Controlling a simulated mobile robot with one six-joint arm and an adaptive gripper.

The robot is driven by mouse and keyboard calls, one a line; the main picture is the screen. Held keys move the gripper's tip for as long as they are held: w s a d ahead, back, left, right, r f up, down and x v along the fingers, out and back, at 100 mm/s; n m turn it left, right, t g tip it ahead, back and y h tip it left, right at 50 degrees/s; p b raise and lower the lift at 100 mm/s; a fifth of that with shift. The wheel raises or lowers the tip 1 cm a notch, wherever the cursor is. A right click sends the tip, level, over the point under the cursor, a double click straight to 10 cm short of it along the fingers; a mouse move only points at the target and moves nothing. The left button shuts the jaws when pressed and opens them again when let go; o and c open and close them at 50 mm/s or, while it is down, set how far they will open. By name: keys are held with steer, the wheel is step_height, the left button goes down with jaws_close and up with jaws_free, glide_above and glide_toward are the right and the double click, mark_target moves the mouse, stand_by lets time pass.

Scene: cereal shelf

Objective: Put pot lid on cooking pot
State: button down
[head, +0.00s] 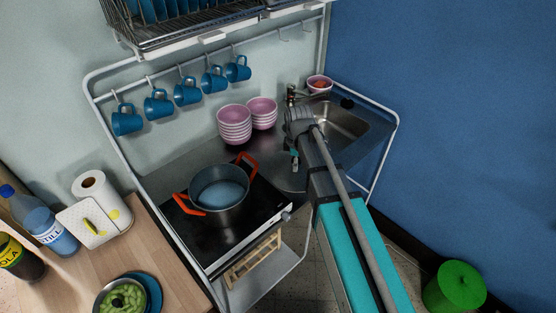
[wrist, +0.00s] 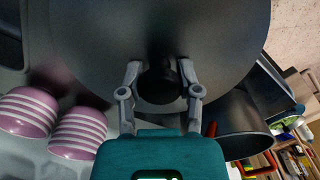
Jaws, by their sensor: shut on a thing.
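The pot lid (wrist: 215,35) is a large dark grey disc with a black knob (wrist: 158,82), filling the upper part of the wrist view. My gripper (wrist: 160,72) is shut on the knob, with one finger on each side. In the head view my gripper (head: 294,158) is over the counter to the right of the pot; the lid is hard to make out there. The cooking pot (head: 220,192) is dark, with orange handles, and stands uncovered on the black hob. Part of the pot (wrist: 240,125) also shows right of the gripper in the wrist view, apart from the lid.
Stacked pink bowls (head: 235,125) stand behind the pot, and blue mugs (head: 187,91) hang above. The sink (head: 340,120) is at the back right. A wooden table (head: 175,255) with bottles and a paper roll (head: 90,184) is at the left.

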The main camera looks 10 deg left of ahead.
steer(key=shift+f+b, duration=1.75)
steer(key=shift+f, duration=0.15)
steer(key=shift+d+r, duration=0.1)
